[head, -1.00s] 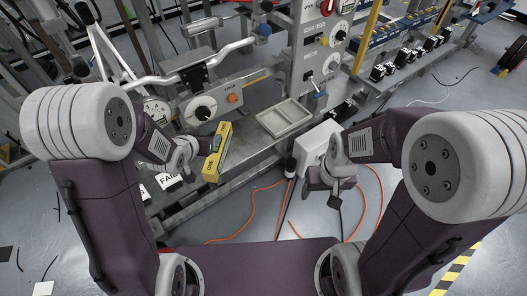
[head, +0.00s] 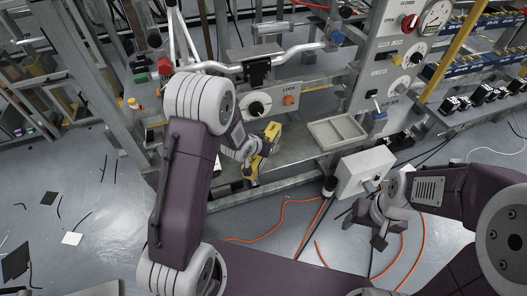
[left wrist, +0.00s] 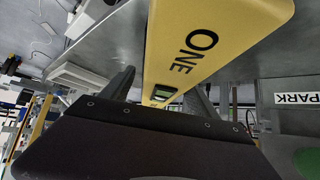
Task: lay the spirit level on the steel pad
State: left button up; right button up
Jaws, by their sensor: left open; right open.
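The yellow spirit level (head: 270,132) lies at the near edge of the grey bench, partly hidden by my left gripper (head: 258,148). In the left wrist view the level (left wrist: 205,40), marked "ONE", runs between the two dark fingers of the left gripper (left wrist: 160,98). Those fingers are open, one on each side of it; contact is not clear. A flat grey plate (head: 253,54), which looks like the steel pad, sits above the bench behind the level, by the silver handlebar. My right gripper (head: 379,232) is open and empty, low over the floor.
A shallow grey tray (head: 335,131) lies on the bench right of the level. A panel with a black knob (head: 256,108) stands behind the level. The silver bent handlebar (head: 215,68) crosses above the bench. A white box (head: 364,172) stands near my right gripper, with orange cables on the floor.

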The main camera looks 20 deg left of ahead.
aim_at(270, 135)
pick_arm(q)
jog(key=shift+w+f, duration=0.45)
jog(key=shift+f, duration=0.05)
jog(key=shift+r, duration=0.1)
jog(key=shift+c, duration=0.6)
grip_shut()
jog(key=r, duration=0.1)
jog(key=r+p, duration=0.1)
jog(key=r, duration=0.1)
jog(key=r+p, duration=0.1)
jog(key=r, duration=0.1)
jog(key=shift+d, duration=0.25)
jog(key=s+d+r+p, duration=0.2)
jog(key=s+d+r, duration=0.4)
jog(key=d, duration=0.3)
jog(key=shift+d+p, duration=0.35)
